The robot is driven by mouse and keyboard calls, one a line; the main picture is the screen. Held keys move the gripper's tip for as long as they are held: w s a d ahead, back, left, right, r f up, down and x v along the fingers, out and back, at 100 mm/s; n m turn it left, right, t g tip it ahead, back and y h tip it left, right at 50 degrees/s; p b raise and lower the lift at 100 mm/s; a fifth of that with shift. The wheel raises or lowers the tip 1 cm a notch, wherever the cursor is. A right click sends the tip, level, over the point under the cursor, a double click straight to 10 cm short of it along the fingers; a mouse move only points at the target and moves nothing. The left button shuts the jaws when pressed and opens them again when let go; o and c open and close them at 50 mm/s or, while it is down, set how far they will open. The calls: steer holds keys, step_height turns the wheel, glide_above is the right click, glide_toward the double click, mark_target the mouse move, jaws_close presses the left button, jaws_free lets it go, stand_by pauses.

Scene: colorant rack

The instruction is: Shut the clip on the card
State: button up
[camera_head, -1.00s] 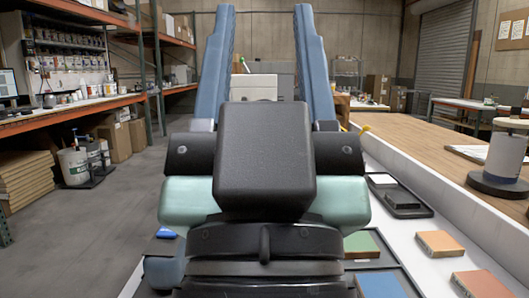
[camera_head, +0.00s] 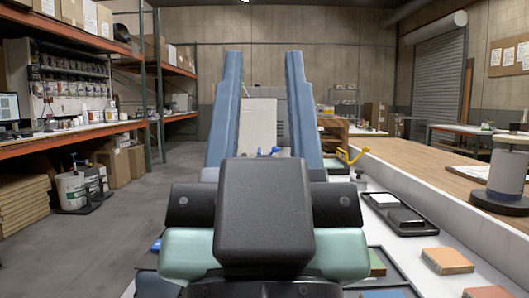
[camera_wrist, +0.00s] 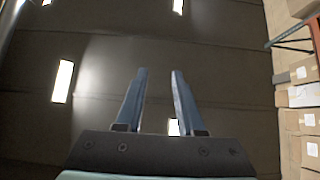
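My gripper (camera_head: 263,60) points upward in the camera_head view, its two blue fingers apart with nothing between them. In the camera_wrist view my gripper (camera_wrist: 160,72) is also open and empty, with only the ceiling behind it. I cannot make out the card or its clip for certain. A small blue piece (camera_head: 267,151) shows between the fingers, farther back. Either could be a clip, but both are too small to tell. My gripper and wrist hide the middle of the bench.
The white bench (camera_head: 425,235) runs along the right. On it are a black tray (camera_head: 405,228) with a white piece (camera_head: 384,198), and an orange-brown block (camera_head: 447,261). A grey-white cylinder on a dark base (camera_head: 507,176) stands on the wooden top.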

steer(key=shift+r+p, duration=0.3)
steer(key=shift+r, duration=0.05)
steer(key=shift+c, duration=1.2)
step_height(320, 180, up, 33)
steer(key=p, duration=3.3)
jaws_close()
steer(key=shift+f, duration=0.1)
steer(key=shift+w, duration=0.15)
